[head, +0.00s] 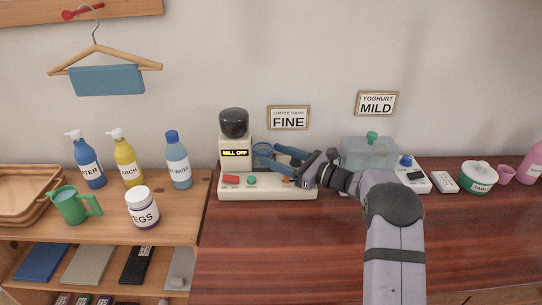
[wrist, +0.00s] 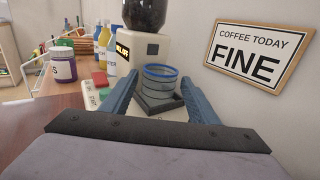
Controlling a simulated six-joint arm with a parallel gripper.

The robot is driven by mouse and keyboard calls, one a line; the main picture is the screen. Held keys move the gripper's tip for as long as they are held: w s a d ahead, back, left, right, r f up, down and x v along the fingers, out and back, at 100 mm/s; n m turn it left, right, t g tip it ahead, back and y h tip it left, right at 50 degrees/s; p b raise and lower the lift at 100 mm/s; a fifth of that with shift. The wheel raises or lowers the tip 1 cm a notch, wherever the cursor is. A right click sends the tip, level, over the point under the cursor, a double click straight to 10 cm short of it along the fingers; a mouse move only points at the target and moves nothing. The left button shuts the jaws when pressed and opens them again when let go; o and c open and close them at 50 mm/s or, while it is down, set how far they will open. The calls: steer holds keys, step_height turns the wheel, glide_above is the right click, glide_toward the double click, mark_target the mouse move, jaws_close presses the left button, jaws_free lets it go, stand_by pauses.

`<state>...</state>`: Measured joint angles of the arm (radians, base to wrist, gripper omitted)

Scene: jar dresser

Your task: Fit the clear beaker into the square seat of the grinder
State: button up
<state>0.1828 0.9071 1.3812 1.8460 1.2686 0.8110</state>
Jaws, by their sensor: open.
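The grinder (head: 236,160) has a white body, a dark hopper, a lit "MILL OFF" display and a long white base. The clear beaker (wrist: 160,82), with a blue rim, stands upright at the dark square seat (wrist: 148,104), beside the grinder's body. The beaker also shows in the head view (head: 263,149). The seat's edges show around its foot; I cannot tell whether it is fully down in it. My gripper (head: 271,154) is open, its two blue fingers reaching towards the beaker, one on each side in the wrist view. Contact is not clear.
A red button (head: 231,180) and a green button (head: 251,180) are on the base's front. A clear box with a green knob (head: 370,152) and a scale (head: 412,178) stand to the right. Bottles and a jar (head: 142,207) stand left. The dark tabletop in front is clear.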

steer(key=b+v, duration=0.2)
steer(key=v, duration=0.8)
steer(key=shift+s+a+r, duration=0.1)
steer(key=shift+a+r, duration=0.05)
steer(key=s+a+r+n+g+h+p, duration=0.1)
steer(key=s+a+n+g+h+p, duration=0.2)
steer(key=s+n+g+p, duration=0.5)
steer(key=s+a+r+n+g+h+p, duration=0.1)
steer(key=s+a+r+n+h+p, duration=0.25)
steer(key=s, duration=0.85)
steer(key=s+d+r+n+h+p, duration=0.2)
steer(key=s+d+n+h+p, duration=0.2)
steer(key=s+d+n+p, duration=0.1)
steer(key=s+d+r+n+g+h+p, duration=0.1)
steer(key=s+d+n+h+p, duration=0.3)
steer(key=s+n+p, duration=0.4)
steer(key=s+d+r, duration=0.1)
steer(key=s, duration=0.2)
steer(key=shift+p, duration=0.35)
